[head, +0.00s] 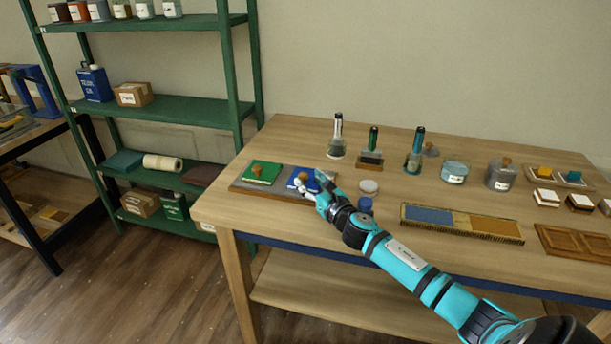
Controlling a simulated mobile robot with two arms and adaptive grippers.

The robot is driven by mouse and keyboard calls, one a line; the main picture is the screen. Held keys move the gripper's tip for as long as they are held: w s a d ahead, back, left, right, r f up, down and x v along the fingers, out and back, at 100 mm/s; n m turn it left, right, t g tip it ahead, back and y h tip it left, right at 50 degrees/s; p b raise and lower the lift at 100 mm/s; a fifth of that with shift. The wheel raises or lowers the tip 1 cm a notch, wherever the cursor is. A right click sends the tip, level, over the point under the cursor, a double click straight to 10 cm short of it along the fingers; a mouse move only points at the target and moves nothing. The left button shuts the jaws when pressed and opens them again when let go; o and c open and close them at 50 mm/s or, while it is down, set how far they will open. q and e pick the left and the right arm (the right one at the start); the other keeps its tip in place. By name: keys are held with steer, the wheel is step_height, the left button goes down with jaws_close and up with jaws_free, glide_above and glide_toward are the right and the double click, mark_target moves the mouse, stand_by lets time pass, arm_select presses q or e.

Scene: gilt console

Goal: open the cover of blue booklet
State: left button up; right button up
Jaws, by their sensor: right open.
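The blue booklet (298,176) lies on a dark board (240,187) at the left end of the wooden table. It looks closed, and a brown knob-like piece sits on its top. A green booklet (257,174) with a similar brown knob lies to its left on the same board. My right gripper (305,188) is open at the front right edge of the blue booklet. The gripper hides part of the booklet, and I cannot tell whether the fingers touch it. My left gripper is not in view.
Bottles, glass jars and a long two-colour tray (462,222) are further right on the table (290,143). A green shelf (180,108) stands behind left.

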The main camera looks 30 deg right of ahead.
steer(key=shift+w+d, duration=0.1)
steer(key=shift+w, duration=1.3)
steer(key=c, duration=0.7)
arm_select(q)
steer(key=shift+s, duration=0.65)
arm_select(e)
jaws_close()
